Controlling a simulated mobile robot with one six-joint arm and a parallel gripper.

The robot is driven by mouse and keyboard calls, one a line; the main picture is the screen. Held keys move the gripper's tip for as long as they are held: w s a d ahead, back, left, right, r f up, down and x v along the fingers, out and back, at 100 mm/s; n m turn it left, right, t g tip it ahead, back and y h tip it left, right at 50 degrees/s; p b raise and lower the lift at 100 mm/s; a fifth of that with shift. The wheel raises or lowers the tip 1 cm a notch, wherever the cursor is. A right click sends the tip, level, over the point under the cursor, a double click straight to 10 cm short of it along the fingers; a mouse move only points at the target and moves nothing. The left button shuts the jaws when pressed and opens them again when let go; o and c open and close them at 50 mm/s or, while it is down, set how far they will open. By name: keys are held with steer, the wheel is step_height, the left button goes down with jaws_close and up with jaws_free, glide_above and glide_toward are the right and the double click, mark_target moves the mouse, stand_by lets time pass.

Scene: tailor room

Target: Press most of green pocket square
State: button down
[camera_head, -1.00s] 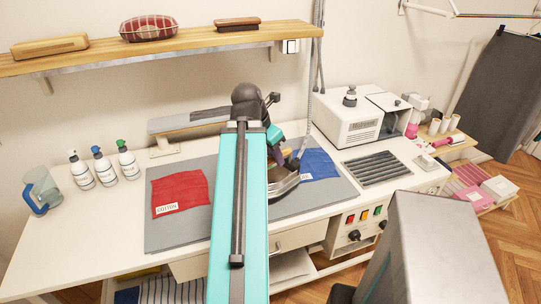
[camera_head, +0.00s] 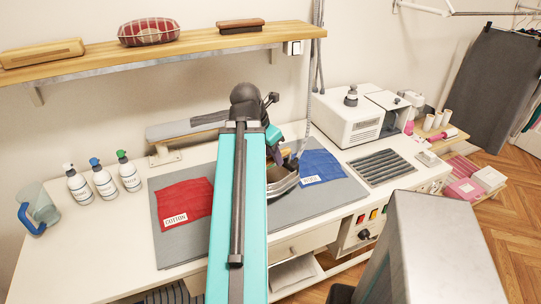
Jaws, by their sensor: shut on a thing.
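No green pocket square shows; the middle of the grey pressing mat (camera_head: 180,250) is hidden behind my turquoise arm. A red cloth (camera_head: 186,200) with a "COTTON" label lies on the mat's left part. A blue cloth (camera_head: 320,167) with a white label lies on its right part. My gripper (camera_head: 277,157), partly hidden by my arm, is shut on the iron (camera_head: 284,187). The iron's metal sole is between the arm and the blue cloth, over the mat. I cannot tell whether it touches the mat.
Spray bottles (camera_head: 103,181) and a blue-handled jug (camera_head: 38,210) stand at the left. A narrow sleeve board (camera_head: 185,128) stands behind the mat. A white steam unit (camera_head: 350,122) and a dark ribbed rest (camera_head: 380,168) are at the right. A wooden shelf (camera_head: 170,45) hangs above.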

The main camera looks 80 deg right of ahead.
steer(key=shift+w+r, duration=0.2)
steer(key=shift+d, duration=0.15)
steer(key=p, duration=0.1)
steer(key=w+d+p, duration=0.1)
steer(key=p, duration=0.1)
steer(key=shift+d+r+m, duration=0.2)
steer(key=shift+r+m, duration=0.05)
steer(key=shift+m, duration=0.05)
steer(key=w+d+f+m+g+y+p, duration=0.1)
steer(key=w+d+p, duration=0.3)
steer(key=p, duration=0.6)
steer(key=shift+d+f+m, duration=0.4)
steer(key=shift+d+m, duration=0.45)
steer(key=shift+m, duration=0.05)
steer(key=shift+f+b, duration=0.55)
steer(key=shift+f, duration=1.25)
stand_by(0.6)
